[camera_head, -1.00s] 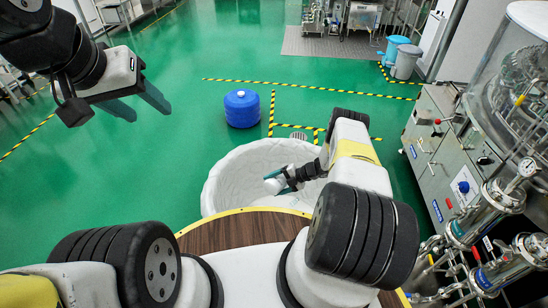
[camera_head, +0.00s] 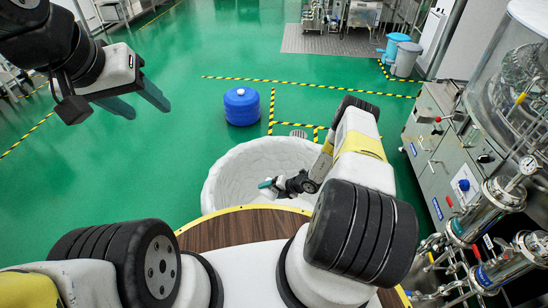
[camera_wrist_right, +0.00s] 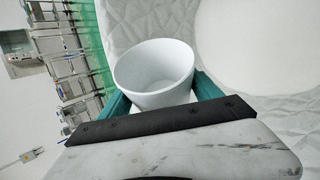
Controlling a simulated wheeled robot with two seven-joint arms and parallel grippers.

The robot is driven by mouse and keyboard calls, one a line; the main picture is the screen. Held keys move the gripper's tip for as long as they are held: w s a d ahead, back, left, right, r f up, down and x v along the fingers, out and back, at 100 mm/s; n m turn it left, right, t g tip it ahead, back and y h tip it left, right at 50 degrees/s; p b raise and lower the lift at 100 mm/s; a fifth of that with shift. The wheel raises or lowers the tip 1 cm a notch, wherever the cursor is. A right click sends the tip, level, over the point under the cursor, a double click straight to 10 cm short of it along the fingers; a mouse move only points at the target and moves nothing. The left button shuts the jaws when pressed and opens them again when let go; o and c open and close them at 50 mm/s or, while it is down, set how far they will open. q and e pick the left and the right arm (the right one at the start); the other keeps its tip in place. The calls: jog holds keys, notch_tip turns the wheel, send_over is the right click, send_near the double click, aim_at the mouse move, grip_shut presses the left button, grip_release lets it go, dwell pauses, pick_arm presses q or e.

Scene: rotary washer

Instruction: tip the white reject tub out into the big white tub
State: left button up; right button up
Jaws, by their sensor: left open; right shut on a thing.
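The big white tub (camera_head: 222,178), round with a creased white lining, stands on the green floor just beyond my wooden-topped base. My right gripper (camera_head: 268,184) is over its opening, with its wrist rolled. In the right wrist view, my right gripper (camera_wrist_right: 160,98) is shut on the small white reject tub (camera_wrist_right: 150,72), one teal finger on either side of it. The visible inside of the reject tub looks plain and white, with no contents seen. In the head view I cannot pick the reject tub out against the white lining. My left gripper (camera_head: 138,98) is open and empty at upper left.
A blue drum (camera_head: 242,107) stands on the floor beyond the big tub. A steel machine (camera_head: 440,150) with pipes and valves fills the right side. A blue bin (camera_head: 393,46) and a grey bin (camera_head: 406,59) stand further back. Green floor is clear at left.

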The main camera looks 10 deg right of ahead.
jog(key=shift+s+a+f+n+t+h+p, duration=0.1)
jog(key=shift+a+f+n+t+h+p, duration=0.1)
jog(key=shift+f+n+t+h+p, duration=0.35)
jog(key=shift+s+a+f+n+t+h+p, duration=0.15)
jog(key=shift+f+n+t+h+p, duration=0.15)
jog(key=shift+f+t+h, duration=0.3)
jog(key=shift+s+a+f+n+t+h, duration=0.15)
jog(key=shift+a+f+n+t+h, duration=0.05)
jog(key=shift+f+n+t+h, duration=0.2)
jog(key=s+a+f+n+t+h+p, duration=0.1)
jog(key=t, duration=0.1)
jog(key=s+a+f+n+t+h+p, duration=0.2)
jog(key=shift+a+f+n+t, duration=0.2)
jog(key=shift+f+n+t, duration=0.05)
jog(key=shift+t, duration=0.1)
jog(key=shift+r, duration=0.1)
